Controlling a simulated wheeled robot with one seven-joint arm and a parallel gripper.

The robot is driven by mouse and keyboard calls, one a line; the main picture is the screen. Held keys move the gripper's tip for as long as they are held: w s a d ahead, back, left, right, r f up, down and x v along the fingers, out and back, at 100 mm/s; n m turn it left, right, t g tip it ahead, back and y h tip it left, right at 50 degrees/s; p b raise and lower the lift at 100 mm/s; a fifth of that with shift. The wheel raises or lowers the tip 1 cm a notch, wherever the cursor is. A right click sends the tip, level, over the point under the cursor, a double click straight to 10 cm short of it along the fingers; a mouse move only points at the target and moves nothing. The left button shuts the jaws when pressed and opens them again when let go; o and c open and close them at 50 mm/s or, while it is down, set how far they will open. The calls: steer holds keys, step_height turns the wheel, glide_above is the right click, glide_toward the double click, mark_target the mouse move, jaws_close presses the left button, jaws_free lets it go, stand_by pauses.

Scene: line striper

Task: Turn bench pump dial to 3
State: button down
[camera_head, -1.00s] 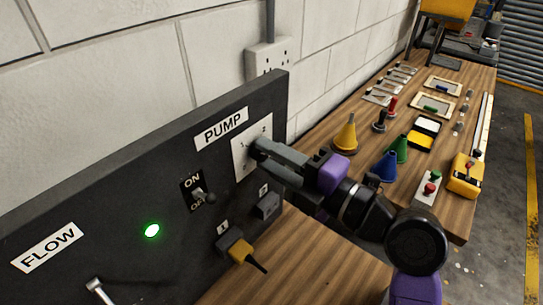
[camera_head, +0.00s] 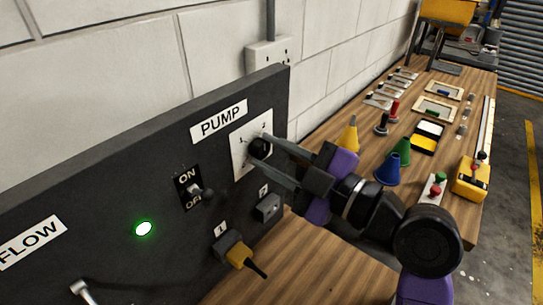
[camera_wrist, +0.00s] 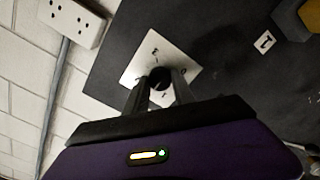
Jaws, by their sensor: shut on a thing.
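The black pump dial (camera_head: 259,148) sits on a white numbered plate (camera_head: 240,160) under the PUMP label (camera_head: 219,121) on the dark panel. The numbers 1 and 2 show on the plate in the head view; the dial's pointer cannot be made out. My gripper (camera_head: 266,155) reaches in from the right, its fingers on either side of the dial and shut on it. The wrist view also shows the dial (camera_wrist: 159,78) between the two fingertips (camera_wrist: 158,88), with the white plate (camera_wrist: 140,65) behind it. The fingers hide part of the plate.
An ON/OFF switch (camera_head: 203,192), a lit green lamp (camera_head: 144,228) and a yellow-and-black plug (camera_head: 237,254) are on the panel left of and below the dial. A wooden bench (camera_head: 330,250) runs right, with cones (camera_head: 387,169) and a yellow box (camera_head: 470,178) on it.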

steer(key=m, duration=0.3)
steer(key=shift+d+f+m, duration=0.1)
steer(key=shift+m, duration=0.3)
steer(key=m+p, duration=0.1)
steer(key=m, duration=0.2)
steer(key=shift+m, duration=0.3)
steer(key=m+p, duration=0.1)
steer(key=m, duration=0.2)
steer(key=shift+m+p, duration=0.3)
steer(key=shift+m, duration=0.1)
steer(key=m+p, duration=0.2)
steer(key=m, duration=0.2)
steer(key=m+p, duration=0.4)
steer(key=m, duration=0.2)
steer(key=shift+m, duration=0.4)
steer(key=m+p, duration=0.1)
steer(key=m, duration=0.4)
steer(key=shift+m, duration=0.4)
steer(key=c, duration=1.1)
jaws_free()
